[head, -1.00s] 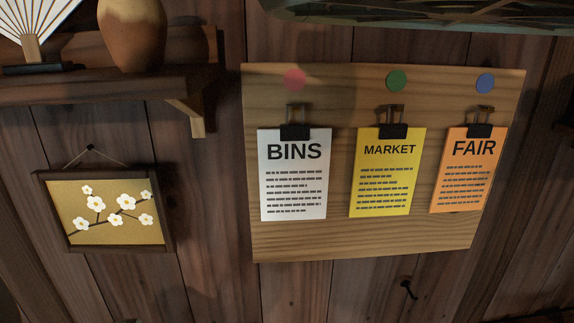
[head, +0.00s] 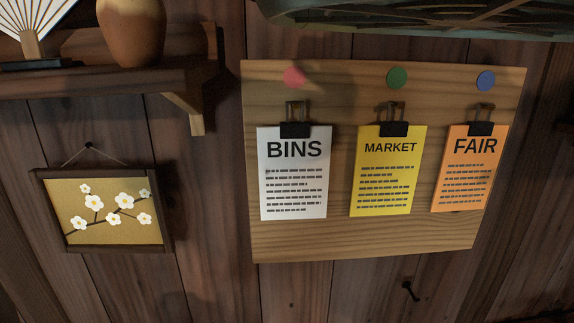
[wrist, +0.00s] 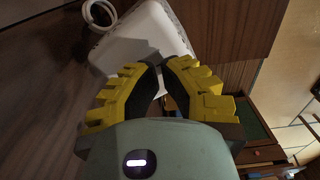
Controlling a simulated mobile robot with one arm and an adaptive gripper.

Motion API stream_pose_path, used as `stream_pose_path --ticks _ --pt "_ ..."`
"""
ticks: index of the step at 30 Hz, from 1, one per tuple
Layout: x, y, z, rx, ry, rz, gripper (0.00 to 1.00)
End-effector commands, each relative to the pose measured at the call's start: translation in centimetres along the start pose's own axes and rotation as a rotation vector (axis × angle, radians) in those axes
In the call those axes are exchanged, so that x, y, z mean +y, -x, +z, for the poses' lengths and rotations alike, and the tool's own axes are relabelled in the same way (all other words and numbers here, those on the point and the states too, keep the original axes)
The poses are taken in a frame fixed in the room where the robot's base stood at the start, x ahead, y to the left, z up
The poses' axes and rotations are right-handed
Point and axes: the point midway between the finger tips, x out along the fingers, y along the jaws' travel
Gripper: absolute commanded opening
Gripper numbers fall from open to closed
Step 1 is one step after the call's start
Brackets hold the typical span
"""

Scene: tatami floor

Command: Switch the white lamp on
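A white, rounded, box-like object (wrist: 140,40) shows in the wrist view, just beyond my fingertips; it looks like the white lamp, but I cannot be sure. A pale ring (wrist: 98,17) is at its upper left end. No glow or switch shows clearly on it. My gripper (wrist: 160,68) has yellow ridged fingers with the tips close together, and it looks shut with nothing held between them. The fingers hide the lower part of the white object, and I cannot tell whether they touch it. Neither the lamp nor my gripper shows in the head view.
In the head view, a wooden notice board (head: 345,245) with three clipped sheets hangs on the plank wall. A shelf (head: 110,82) with a vase (head: 132,30) and fan (head: 38,28) is at upper left, above a framed flower picture (head: 105,212).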

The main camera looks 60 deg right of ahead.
Motion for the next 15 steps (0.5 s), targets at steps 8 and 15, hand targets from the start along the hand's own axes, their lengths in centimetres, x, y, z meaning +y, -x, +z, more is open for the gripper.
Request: stream_pose_path --ticks 8,15 --pt "-0.01 -0.46 -0.04 0.0 0.001 0.0 0.0" --pt "-0.02 -0.8 -0.04 0.0 0.001 0.0 0.0"
